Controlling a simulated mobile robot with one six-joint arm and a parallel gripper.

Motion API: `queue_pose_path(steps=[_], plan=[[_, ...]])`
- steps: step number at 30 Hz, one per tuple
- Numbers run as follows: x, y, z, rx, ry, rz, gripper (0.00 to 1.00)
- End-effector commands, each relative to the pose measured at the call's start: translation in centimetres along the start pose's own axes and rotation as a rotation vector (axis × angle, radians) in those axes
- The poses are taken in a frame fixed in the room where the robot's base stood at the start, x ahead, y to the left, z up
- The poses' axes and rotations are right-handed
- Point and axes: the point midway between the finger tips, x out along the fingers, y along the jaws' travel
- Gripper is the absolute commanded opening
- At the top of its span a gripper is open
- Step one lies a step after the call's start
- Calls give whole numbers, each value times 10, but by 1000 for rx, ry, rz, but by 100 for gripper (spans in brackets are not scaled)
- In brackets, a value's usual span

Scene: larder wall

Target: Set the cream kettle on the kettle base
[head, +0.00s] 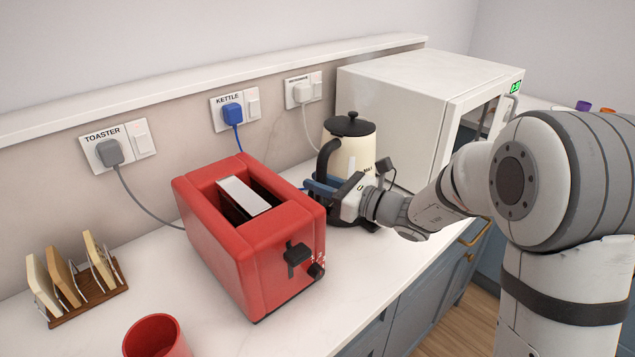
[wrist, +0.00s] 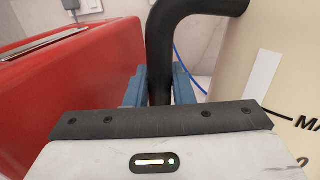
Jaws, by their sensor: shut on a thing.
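The cream kettle (head: 354,150) has a black lid and a black handle and stands upright between the red toaster and the white microwave. In the wrist view its cream body (wrist: 275,60) is at the right, with a white strip and level marks. My gripper (head: 318,186) reaches in from the right, in front of the kettle. Its blue fingers (wrist: 159,85) are on both sides of the black handle (wrist: 160,50) and shut on it. A dark base (head: 362,222) shows partly under the kettle, behind my gripper. I cannot tell whether the kettle rests on it.
The red toaster (head: 250,250) stands close to the left of my gripper. The white microwave (head: 395,110) is close behind at the right. A toast rack (head: 88,290) and a red mug (head: 155,338) are at the left. The counter front (head: 350,310) is clear.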

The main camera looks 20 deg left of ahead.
Motion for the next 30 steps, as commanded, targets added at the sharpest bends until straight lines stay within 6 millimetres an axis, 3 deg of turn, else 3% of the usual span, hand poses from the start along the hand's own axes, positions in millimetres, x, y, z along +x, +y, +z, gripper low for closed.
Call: queue_pose_path(steps=[25, 26, 30], plan=[[-1, -1, -7, -5, -4, -1, 0], [-1, -1, -6, -5, -4, -2, 23], [-1, -1, -6, -3, -3, -2, 30]])
